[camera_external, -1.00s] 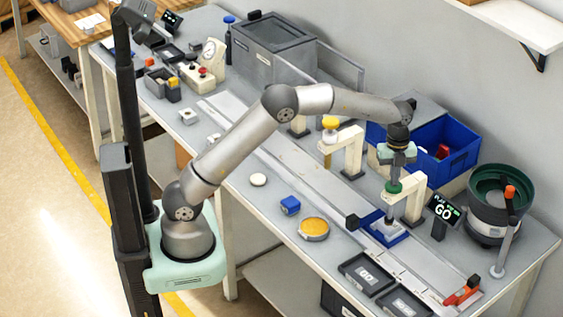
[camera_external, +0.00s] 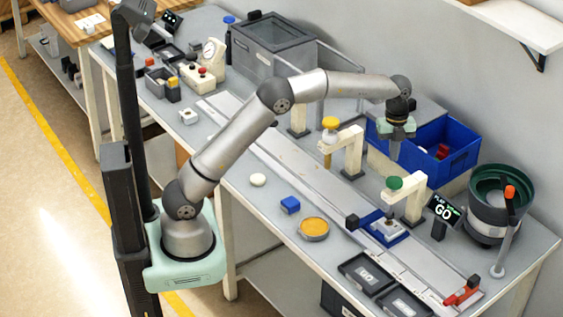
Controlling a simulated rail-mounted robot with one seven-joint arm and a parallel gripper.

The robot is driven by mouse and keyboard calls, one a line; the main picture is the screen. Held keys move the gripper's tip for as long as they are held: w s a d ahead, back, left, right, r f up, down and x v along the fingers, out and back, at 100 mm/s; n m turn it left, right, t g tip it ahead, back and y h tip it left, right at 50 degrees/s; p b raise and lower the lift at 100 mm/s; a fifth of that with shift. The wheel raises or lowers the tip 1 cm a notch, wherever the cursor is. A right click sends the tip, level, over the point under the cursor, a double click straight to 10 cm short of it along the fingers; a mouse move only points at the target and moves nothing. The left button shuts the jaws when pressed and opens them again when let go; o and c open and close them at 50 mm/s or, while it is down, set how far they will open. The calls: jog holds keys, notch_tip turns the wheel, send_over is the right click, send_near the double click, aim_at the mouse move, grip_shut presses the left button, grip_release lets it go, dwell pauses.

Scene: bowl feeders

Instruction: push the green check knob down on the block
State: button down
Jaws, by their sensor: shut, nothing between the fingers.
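The green check knob (camera_external: 395,183) sits on top of a cream post arm (camera_external: 414,200) near the right part of the bench. Under it, a block (camera_external: 391,226) sits in a blue fixture (camera_external: 375,232) on the rail; whether the plunger touches the block is too small to tell. My gripper (camera_external: 394,156) is shut and empty, pointing down above and slightly behind the green knob, with a visible gap between them. A small display (camera_external: 443,211) next to the post reads "GO".
A second cream post with a yellow knob (camera_external: 330,123) stands left of my gripper. A blue bin (camera_external: 440,145) lies behind it, and a green bowl feeder (camera_external: 497,195) stands at right.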

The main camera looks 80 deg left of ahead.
notch_tip(320, 180, up, 12)
jog(key=a, duration=0.1)
jog(key=shift+a+r, duration=0.1)
dwell(0.9)
jog(key=s+d+f+n, duration=0.1)
jog(key=s+d+n, duration=0.2)
jog(key=s+n, duration=0.95)
jog(key=s+f+n, duration=0.3)
jog(key=s+f, duration=0.3)
jog(key=s, duration=0.7)
jog(key=s+d+f+n+t+y, duration=0.1)
jog(key=s+f+n, duration=0.3)
jog(key=s, duration=1)
notch_tip(320, 180, down, 3)
jog(key=shift+s+f, duration=0.2)
jog(key=shift+s, duration=0.05)
